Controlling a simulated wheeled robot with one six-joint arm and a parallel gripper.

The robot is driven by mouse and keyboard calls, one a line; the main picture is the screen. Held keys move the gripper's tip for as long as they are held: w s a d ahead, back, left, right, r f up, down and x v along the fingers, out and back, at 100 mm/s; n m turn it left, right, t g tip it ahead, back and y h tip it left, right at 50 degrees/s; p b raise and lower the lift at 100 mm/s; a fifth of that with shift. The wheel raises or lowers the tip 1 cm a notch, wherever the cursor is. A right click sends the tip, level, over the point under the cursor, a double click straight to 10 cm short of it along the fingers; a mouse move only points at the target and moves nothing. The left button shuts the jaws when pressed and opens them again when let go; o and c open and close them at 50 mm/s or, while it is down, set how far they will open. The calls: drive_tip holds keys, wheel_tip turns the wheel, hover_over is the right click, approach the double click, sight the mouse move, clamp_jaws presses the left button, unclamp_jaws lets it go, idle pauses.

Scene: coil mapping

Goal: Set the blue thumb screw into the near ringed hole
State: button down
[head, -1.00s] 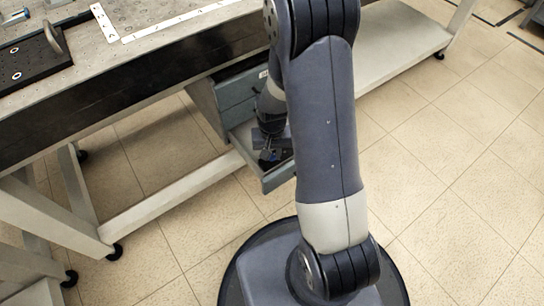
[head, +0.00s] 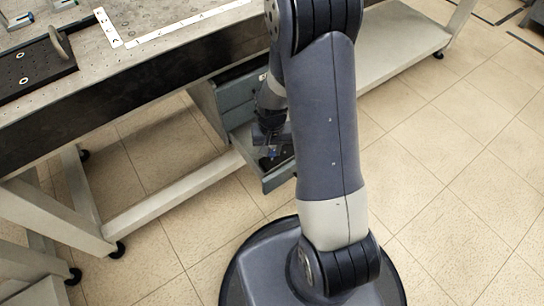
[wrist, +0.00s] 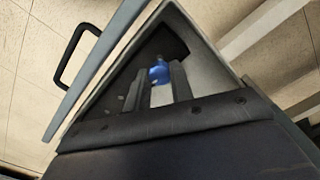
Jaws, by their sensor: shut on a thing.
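The blue thumb screw (wrist: 159,73) sits between the fingertips of my gripper (wrist: 160,84) in the wrist view. My gripper is shut on it. The near ringed hole (head: 23,81) is a pale ring on the black plate (head: 45,76) on the bench at the far left. It looks empty.
The bench top (head: 160,14) carries a white L-shaped scale (head: 107,27) and an upright disc-like part (head: 61,44) on the plate. The drawer handle (wrist: 75,55) and walls lie close around my gripper. Bench legs stand at the left; open floor lies right.

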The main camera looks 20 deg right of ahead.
drive_tip(key=shift+r, duration=0.2)
drive_tip(key=shift+r+p, duration=1.5)
drive_tip(key=shift+r, duration=0.25)
